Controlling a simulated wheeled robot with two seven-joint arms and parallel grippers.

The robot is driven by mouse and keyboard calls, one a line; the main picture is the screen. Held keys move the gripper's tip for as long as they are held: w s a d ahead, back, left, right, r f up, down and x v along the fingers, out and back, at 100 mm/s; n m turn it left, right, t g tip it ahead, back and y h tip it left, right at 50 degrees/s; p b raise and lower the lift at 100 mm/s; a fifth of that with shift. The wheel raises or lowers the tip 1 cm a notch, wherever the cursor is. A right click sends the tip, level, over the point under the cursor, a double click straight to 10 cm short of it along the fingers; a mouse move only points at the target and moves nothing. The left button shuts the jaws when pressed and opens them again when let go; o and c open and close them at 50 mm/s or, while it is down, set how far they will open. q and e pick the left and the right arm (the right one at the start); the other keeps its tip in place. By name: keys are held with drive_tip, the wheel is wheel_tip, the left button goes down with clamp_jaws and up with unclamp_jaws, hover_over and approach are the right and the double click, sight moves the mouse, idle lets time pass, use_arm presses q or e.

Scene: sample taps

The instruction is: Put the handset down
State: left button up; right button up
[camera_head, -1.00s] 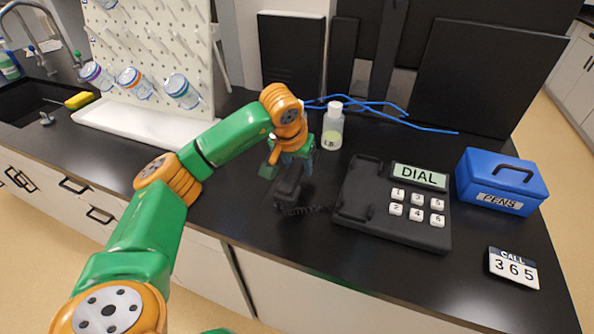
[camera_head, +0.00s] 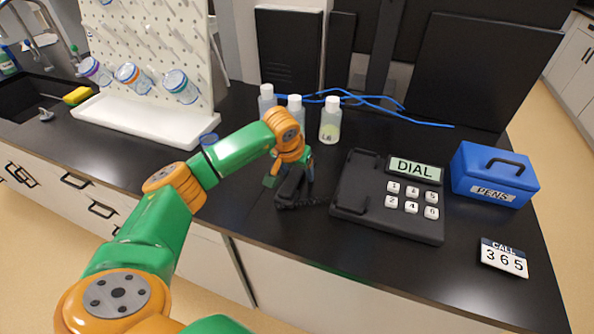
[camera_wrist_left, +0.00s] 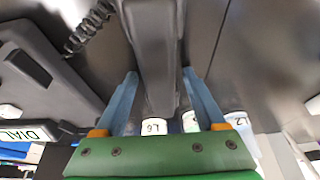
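The black handset (camera_head: 291,188) is in my left gripper (camera_head: 294,172), left of the phone base. In the left wrist view the handset (camera_wrist_left: 156,60) runs between the two blue fingers (camera_wrist_left: 159,78), whose tips lie against its sides. The head view does not clearly show whether its lower end touches the counter. A coiled cord (camera_head: 315,203) runs from it to the phone base (camera_head: 368,205). The base has an empty cradle on its left, a DIAL display (camera_head: 415,170) and numbered white keys (camera_head: 412,202). My right gripper is not in view.
White-capped bottles (camera_head: 330,122) stand behind the gripper, with blue cables (camera_head: 375,103) behind them. A blue PENS box (camera_head: 492,176) and a CALL 365 card (camera_head: 503,257) are at the right. A pegboard with a white tray (camera_head: 145,120) stands at the left. The counter front is clear.

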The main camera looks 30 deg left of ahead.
use_arm(q)
drive_tip(key=shift+r, duration=0.35)
drive_tip(key=v, duration=1.1)
drive_tip(key=shift+s+r+b, duration=0.2)
drive_tip(key=shift+r+b, duration=0.15)
drive_tip(key=shift+b, duration=0.1)
